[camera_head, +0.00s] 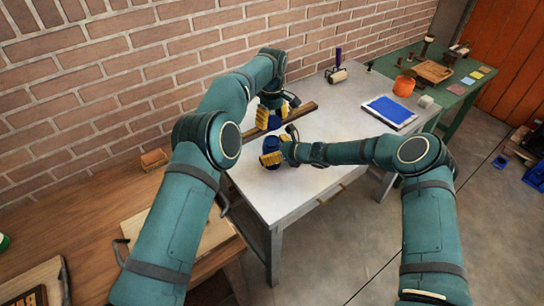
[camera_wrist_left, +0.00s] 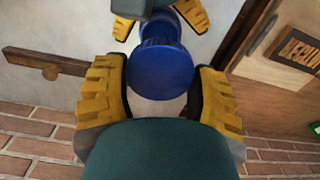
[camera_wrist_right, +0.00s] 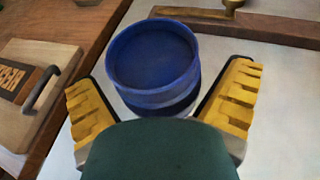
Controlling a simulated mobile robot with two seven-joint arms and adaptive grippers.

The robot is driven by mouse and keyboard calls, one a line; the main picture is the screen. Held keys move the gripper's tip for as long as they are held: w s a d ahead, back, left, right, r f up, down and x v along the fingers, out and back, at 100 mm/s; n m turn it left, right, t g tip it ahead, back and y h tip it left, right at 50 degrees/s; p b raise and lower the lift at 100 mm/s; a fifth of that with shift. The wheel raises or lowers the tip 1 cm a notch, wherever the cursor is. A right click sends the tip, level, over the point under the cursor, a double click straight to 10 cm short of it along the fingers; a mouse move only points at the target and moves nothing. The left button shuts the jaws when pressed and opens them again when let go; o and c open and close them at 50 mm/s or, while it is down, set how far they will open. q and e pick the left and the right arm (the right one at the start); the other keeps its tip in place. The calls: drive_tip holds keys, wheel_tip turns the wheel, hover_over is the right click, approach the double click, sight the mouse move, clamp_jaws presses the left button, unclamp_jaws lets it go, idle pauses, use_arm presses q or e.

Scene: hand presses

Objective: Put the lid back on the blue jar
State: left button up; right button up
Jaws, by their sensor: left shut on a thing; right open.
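The blue jar (camera_head: 271,142) stands upright on the white table, its open top facing up. In the right wrist view the jar (camera_wrist_right: 152,55) shows a hollow round mouth between the yellow fingers. My right gripper (camera_head: 271,158) is open, with its fingers on either side of the jar. My left gripper (camera_head: 277,112) is above and behind the jar in the head view, shut on the blue lid (camera_head: 274,123). In the left wrist view the lid (camera_wrist_left: 158,74) is a round blue disc between the fingers, and the jar (camera_wrist_left: 160,28) shows beyond it. The lid is apart from the jar.
A long brown bar (camera_head: 302,111) lies just behind the jar. A blue-topped pad (camera_head: 388,111) and a roller (camera_head: 336,75) are farther right and back on the white table (camera_head: 340,118). The brick wall (camera_head: 150,55) is close behind. A wooden bench (camera_head: 95,215) adjoins at left.

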sight(272, 142)
drive_tip(key=c, duration=1.3)
use_arm(q)
drive_tip(key=shift+f, duration=2.5)
drive_tip(key=shift+f, duration=0.85)
drive_tip(key=shift+f, duration=0.55)
use_arm(e)
clamp_jaws()
use_arm(q)
drive_tip(key=shift+m, duration=1.7)
